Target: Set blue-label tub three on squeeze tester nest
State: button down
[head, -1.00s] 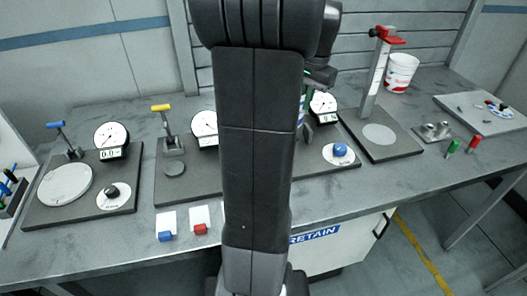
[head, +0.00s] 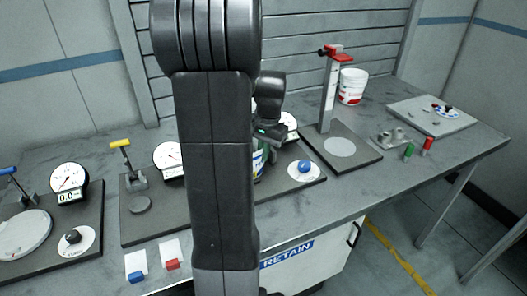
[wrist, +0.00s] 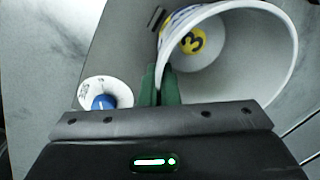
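My gripper (wrist: 159,86) is shut on the wall of a white open tub (wrist: 262,48), one green finger on each side of it. The tub has a yellow disc with a black 3 inside and blue print outside. In the head view my gripper (head: 266,132) and the tub (head: 258,163) are partly hidden behind my arm, over the middle dark base. A tall tester with a red lever (head: 338,55) has a round pale plate (head: 339,147) on its base to the right. A yellow-lever clamp (head: 122,145) has a round pad (head: 140,204) to the left. No label shows which is the squeeze tester.
A blue knob (head: 305,166) stands beside the tub; it also shows in the wrist view (wrist: 103,102). Dial gauges (head: 168,158) stand behind. A white bucket (head: 352,86), green and red pegs (head: 408,151) and a grey tray (head: 440,122) are at right. The front bench strip is mostly clear.

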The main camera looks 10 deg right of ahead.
jog(key=shift+f, duration=0.2)
jog(key=c, duration=1.7)
grip_release()
jog(key=shift+r, duration=0.1)
jog(key=r, duration=0.8)
jog(key=d+r, duration=0.1)
jog(key=r, duration=0.3)
jog(key=shift+s+r, duration=0.1)
jog(key=shift+s, duration=0.3)
